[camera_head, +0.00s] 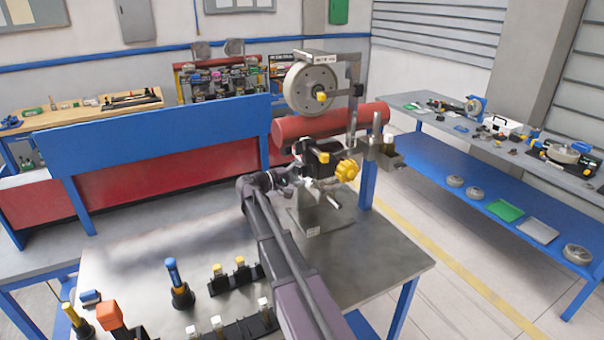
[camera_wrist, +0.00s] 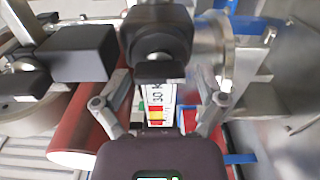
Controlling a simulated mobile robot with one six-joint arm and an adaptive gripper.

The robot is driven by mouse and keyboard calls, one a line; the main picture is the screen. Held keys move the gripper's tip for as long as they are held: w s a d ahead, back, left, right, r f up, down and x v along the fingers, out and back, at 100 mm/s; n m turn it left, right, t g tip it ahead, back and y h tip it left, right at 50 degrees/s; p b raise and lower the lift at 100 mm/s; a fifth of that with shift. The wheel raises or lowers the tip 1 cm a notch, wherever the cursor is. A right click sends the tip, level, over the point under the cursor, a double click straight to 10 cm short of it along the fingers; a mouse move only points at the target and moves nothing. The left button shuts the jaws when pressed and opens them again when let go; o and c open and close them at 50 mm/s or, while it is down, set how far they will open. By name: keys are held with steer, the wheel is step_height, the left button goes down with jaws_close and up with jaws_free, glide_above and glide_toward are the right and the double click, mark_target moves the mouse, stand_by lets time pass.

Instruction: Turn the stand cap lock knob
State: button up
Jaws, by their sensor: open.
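A grey metal stand (camera_head: 352,105) rises from the bench and bears a round reel (camera_head: 312,88) with a yellow centre knob (camera_head: 321,97). Lower on the stand is a black block with a yellow lobed knob (camera_head: 347,169) on its right side. Which of these is the stand cap lock knob I cannot tell. My gripper (camera_head: 308,184) is close to the left front of the black block. In the wrist view, my gripper (camera_wrist: 160,104) has its fingers spread, with a black rounded part (camera_wrist: 156,36) just beyond them. A printed label shows between the fingers; contact is unclear.
The near grey bench (camera_head: 385,262) holds black racks with small parts (camera_head: 237,279), a blue-handled tool (camera_head: 178,283) and an orange-topped item (camera_head: 109,315) at the front left. A red cylinder (camera_head: 290,130) lies behind the stand. The bench's right part is clear.

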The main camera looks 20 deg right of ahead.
steer(key=shift+a, duration=0.1)
stand_by(0.4)
steer(key=a, duration=0.7)
steer(key=shift+s+a, duration=0.15)
steer(key=shift+a, duration=0.25)
stand_by(0.5)
